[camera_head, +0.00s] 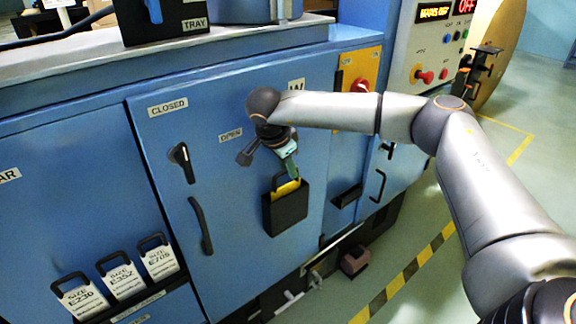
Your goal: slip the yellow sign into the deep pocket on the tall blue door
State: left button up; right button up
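The tall blue door (235,230) fills the middle of the view. A black deep pocket (287,212) hangs on it, right of its long handle. The yellow sign (284,189) shows only as a narrow yellow strip inside the pocket's mouth; its lower part is hidden by the pocket's front wall. A dark loop stands above the strip, at the left of the mouth. My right gripper (291,172) points down just above the pocket, its fingertips beside or at the sign's top. Whether the fingers touch or grip it is too small to tell. My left gripper is out of view.
White size cards (120,281) with black handles stand in a rack at lower left. A black knob (182,160) and a long door handle (201,226) stick out left of the pocket. A control panel (440,45) stands at upper right. The floor at right is open.

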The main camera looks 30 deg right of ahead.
jog(key=shift+o, duration=0.9)
jog(key=shift+w+f, duration=0.1)
jog(key=shift+a+r, duration=0.1)
jog(key=shift+r, duration=0.1)
jog(key=v, duration=1.2)
jog(key=shift+r+p, duration=0.15)
jog(key=shift+p, duration=0.2)
